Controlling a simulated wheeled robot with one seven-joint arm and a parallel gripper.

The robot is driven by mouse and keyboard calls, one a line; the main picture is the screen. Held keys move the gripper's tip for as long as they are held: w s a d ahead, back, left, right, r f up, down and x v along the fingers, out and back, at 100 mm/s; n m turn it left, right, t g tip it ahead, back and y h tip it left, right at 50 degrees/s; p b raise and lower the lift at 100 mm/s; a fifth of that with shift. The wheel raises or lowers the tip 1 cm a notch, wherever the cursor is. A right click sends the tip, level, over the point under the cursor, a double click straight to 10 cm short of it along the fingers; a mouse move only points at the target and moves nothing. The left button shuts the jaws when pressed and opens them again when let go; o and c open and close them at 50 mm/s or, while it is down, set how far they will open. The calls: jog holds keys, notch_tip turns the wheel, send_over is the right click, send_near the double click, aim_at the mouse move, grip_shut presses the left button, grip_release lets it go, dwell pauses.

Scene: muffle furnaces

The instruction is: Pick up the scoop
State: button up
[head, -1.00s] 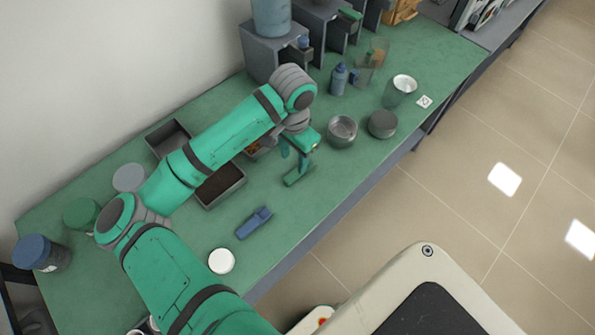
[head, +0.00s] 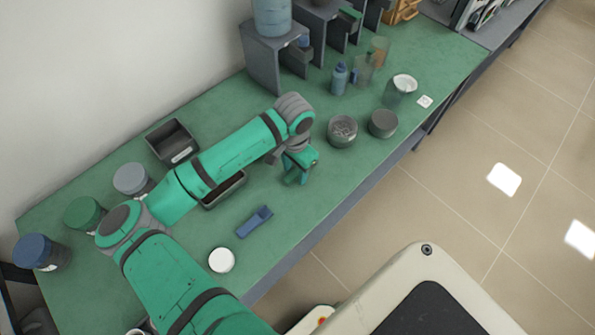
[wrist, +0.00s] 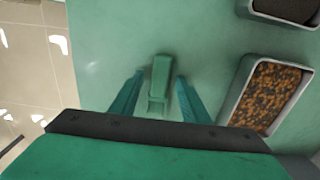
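My gripper (wrist: 159,76) is open, with one finger on each side of the scoop and visible gaps between. I cannot tell how far above the bench the fingertips are. In the head view my gripper (head: 297,178) is low over the bench and hides most of this scoop. A second, blue scoop-like tool (head: 254,221) lies on the bench nearer the front edge, apart from my gripper.
A tray of orange-brown grains (wrist: 239,88) lies right of the scoop in the wrist view, beside a dark-filled tray (wrist: 243,8). Round containers (head: 342,138) (head: 383,124) stand to the right in the head view. A white lid (head: 221,260) lies near the front edge.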

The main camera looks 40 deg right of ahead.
jog(key=shift+w, duration=0.1)
grip_shut()
jog(key=shift+r, duration=0.6)
jog(key=s+d+r, duration=0.3)
jog(key=s+r, duration=0.8)
jog(key=s, duration=0.2)
jog(key=shift+s+r, duration=0.4)
jog(key=shift+d, duration=0.1)
